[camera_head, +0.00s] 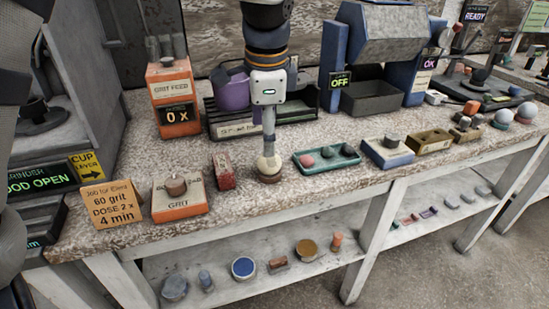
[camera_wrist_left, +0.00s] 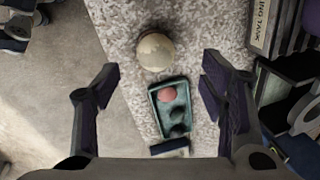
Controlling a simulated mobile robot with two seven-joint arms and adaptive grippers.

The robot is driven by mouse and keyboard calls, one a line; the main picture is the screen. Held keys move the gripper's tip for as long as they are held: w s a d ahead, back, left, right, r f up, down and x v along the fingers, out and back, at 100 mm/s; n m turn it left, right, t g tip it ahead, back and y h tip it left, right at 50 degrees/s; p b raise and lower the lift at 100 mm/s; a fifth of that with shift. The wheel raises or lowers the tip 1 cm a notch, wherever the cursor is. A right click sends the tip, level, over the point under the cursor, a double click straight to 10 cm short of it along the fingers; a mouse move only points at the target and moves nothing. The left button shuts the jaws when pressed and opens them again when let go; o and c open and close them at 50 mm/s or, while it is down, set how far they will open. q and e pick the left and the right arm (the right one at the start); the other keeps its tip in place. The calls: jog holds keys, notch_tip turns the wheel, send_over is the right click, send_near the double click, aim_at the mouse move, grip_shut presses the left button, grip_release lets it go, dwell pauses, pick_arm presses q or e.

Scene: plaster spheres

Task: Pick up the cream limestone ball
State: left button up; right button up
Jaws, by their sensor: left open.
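A cream ball (camera_head: 269,163) sits on the speckled bench, on what looks like a low brown base, just below my left gripper (camera_head: 268,140) in the head view. In the left wrist view, the cream ball (camera_wrist_left: 155,51) is at the top centre, beyond the line between the fingertips. There my left gripper (camera_wrist_left: 158,80) is open, with its fingers wide apart and nothing between them. In the head view the fingers are seen nearly edge-on, so the exact gap to the ball is hard to tell. My right gripper is in neither view.
A teal tray (camera_head: 326,159) with a pink ball lies right of the cream ball. A small red box (camera_head: 222,171) and an orange grit box (camera_head: 180,197) stand to its left. A dark rack (camera_head: 225,123) is behind. Two pale balls (camera_head: 503,118) (camera_head: 527,111) stand far right.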

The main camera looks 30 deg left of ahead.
aim_at(269, 163)
pick_arm(q)
jog(key=f, duration=0.7)
jog(key=shift+w+a+f+b, duration=0.2)
jog(key=shift+w+b, duration=0.1)
jog(key=shift+w, duration=0.1)
jog(key=shift+r, duration=0.1)
jog(key=c, duration=1.3)
